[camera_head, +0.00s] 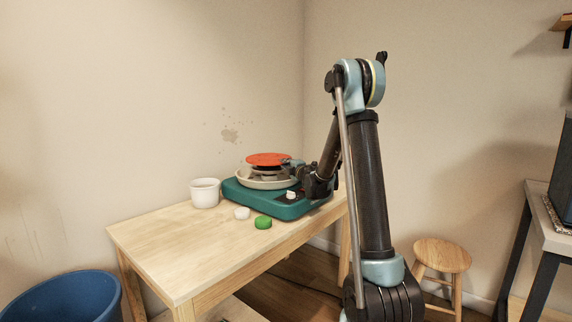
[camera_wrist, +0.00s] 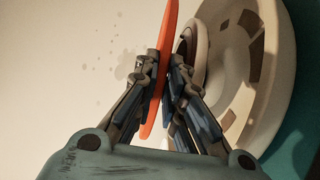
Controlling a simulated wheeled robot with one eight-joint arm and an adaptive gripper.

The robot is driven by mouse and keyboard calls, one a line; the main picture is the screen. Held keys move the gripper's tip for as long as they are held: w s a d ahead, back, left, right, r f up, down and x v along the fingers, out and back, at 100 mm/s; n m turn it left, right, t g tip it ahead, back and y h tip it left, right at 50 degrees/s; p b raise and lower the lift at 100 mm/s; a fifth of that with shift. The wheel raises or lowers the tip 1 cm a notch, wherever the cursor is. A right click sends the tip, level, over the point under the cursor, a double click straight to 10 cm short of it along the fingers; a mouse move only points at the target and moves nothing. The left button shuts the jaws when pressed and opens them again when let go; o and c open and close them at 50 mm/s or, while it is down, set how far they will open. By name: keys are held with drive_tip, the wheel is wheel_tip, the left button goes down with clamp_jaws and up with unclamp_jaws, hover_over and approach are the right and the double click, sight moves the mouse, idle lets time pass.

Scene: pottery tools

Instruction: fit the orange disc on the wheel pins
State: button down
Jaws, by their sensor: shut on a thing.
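The orange disc (camera_head: 268,159) is held roughly level above the pottery wheel in the head view. In the wrist view the orange disc (camera_wrist: 168,60) shows edge-on between my two fingers. My gripper (camera_wrist: 165,75) is shut on the disc's rim; it also shows at the right of the disc in the head view (camera_head: 289,164). The wheel has a teal base (camera_head: 262,199) and a cream splash pan (camera_head: 258,183). The dark wheel head (camera_wrist: 190,45) shows in part beside the disc, apart from it by a small gap. I cannot make out the pins.
A white cup (camera_head: 205,193) stands left of the wheel on the wooden table (camera_head: 180,245). A white piece (camera_head: 242,213) and a green piece (camera_head: 263,222) lie in front of the base. The table's left part is clear. A blue bin (camera_head: 70,300) and a stool (camera_head: 442,256) stand on the floor.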

drive_tip(key=shift+f, duration=0.9)
drive_tip(key=shift+s+f, duration=0.2)
drive_tip(key=shift+s, duration=0.2)
drive_tip(key=shift+d, duration=0.1)
drive_tip(key=c, duration=2)
unclamp_jaws()
drive_tip(key=o, duration=0.4)
drive_tip(key=shift+w+d+f, duration=0.15)
drive_tip(key=shift+w+f, duration=0.1)
drive_tip(key=shift+s, duration=0.2)
